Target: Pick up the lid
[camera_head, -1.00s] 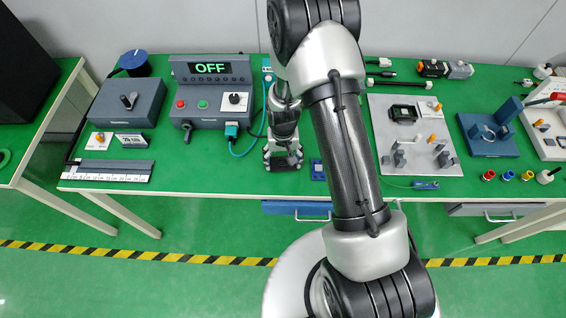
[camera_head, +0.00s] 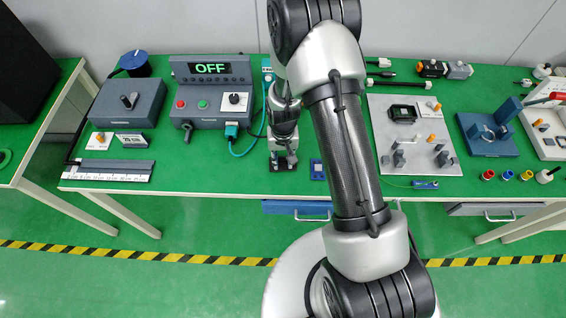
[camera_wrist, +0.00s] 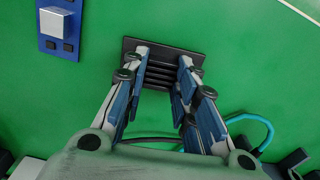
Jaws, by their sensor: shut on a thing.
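The lid (camera_wrist: 160,80) is a dark, flat rectangular piece with raised ridges, seen between my fingers in the wrist view. In the head view the dark lid (camera_head: 281,166) shows at the tip of my gripper (camera_head: 283,158), near the table's front edge. In the wrist view my gripper (camera_wrist: 164,62) has one finger on each side of the lid and is shut on it. The fingers cover parts of its left and right sides. I cannot tell whether the lid is clear of the table.
A small blue plate (camera_head: 317,170) lies just right of my gripper; it is upper left in the wrist view (camera_wrist: 60,25). The grey control box (camera_head: 212,104) and its teal cable (camera_head: 243,150) are at the left. A metal plate (camera_head: 420,150) with parts stands right.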

